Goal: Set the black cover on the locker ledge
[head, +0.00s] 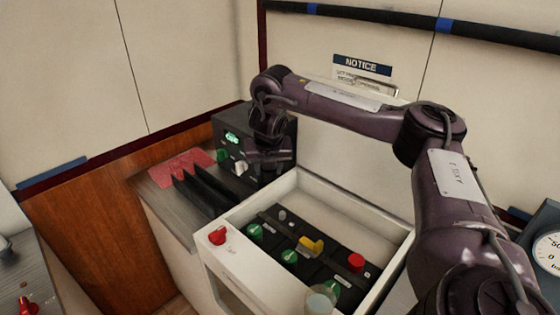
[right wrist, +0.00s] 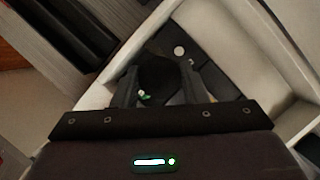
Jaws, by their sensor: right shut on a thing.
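My right gripper (head: 268,163) reaches in from the right and points down beside the dark box, near the back left corner of the white tray. In the right wrist view its two fingers (right wrist: 161,90) are shut on a black, rounded thing (right wrist: 160,74), which I take to be the black cover. In the head view the cover blends with the dark gripper and box, so its outline is unclear. A grey ledge (head: 162,200) at the left, likely the locker ledge, carries a red cloth (head: 181,168) and a black slotted rack (head: 202,191). My left gripper is out of view.
The white tray (head: 222,262) holds dark breaker panels with green, yellow and red knobs. A dark box (head: 232,152) with a lit green display stands behind the rack. A round gauge (head: 549,250) is at the right. A black rail (head: 400,20) runs along the wall.

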